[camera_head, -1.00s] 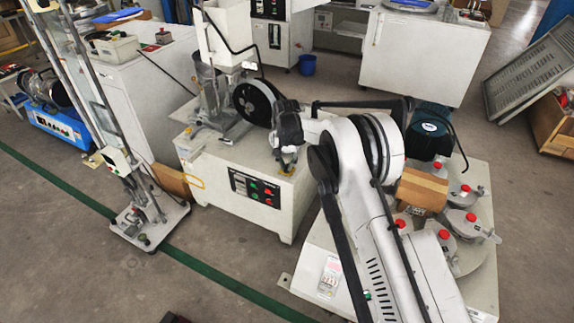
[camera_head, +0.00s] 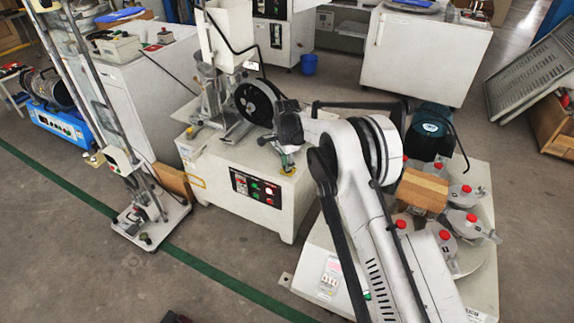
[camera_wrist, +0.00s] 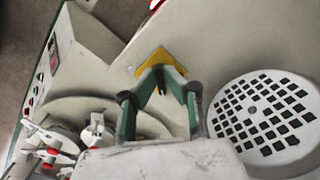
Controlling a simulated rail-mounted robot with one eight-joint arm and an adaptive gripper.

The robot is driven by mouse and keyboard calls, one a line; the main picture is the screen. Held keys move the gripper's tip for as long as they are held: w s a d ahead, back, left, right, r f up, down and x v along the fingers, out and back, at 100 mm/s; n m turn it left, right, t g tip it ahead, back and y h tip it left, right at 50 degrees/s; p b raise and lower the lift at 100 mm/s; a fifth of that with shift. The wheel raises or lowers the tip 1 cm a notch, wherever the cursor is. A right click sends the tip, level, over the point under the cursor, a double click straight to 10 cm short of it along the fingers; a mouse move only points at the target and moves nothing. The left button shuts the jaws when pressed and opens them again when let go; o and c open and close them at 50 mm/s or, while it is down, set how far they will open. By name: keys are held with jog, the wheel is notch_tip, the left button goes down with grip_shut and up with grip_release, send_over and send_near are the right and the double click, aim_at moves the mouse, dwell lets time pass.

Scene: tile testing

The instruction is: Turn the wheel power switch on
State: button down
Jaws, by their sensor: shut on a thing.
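The white machine (camera_head: 205,160) with the black-and-white wheel (camera_head: 258,103) stands left of centre in the head view. Its front panel (camera_head: 256,188) carries red and green buttons and switches; the labels and switch positions are too small to read. My gripper (camera_head: 287,168) is over the machine's top near its front right corner, right of and above the panel. In the wrist view, the green fingers of my gripper (camera_wrist: 160,76) come together at the tips, over a yellow sticker (camera_wrist: 163,61). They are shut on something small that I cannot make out.
A machine (camera_head: 330,280) with red-capped pots (camera_head: 466,189) stands at the right, under my arm. A brown box (camera_head: 421,191) lies on it. A tall stand (camera_head: 150,218) is at the left. Open floor (camera_head: 235,265) lies in front of the panel.

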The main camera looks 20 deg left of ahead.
jog(key=shift+m, duration=0.8)
jog(key=c, duration=1.8)
grip_release()
jog(key=shift+c, duration=0.2)
notch_tip(320, 180, up, 12)
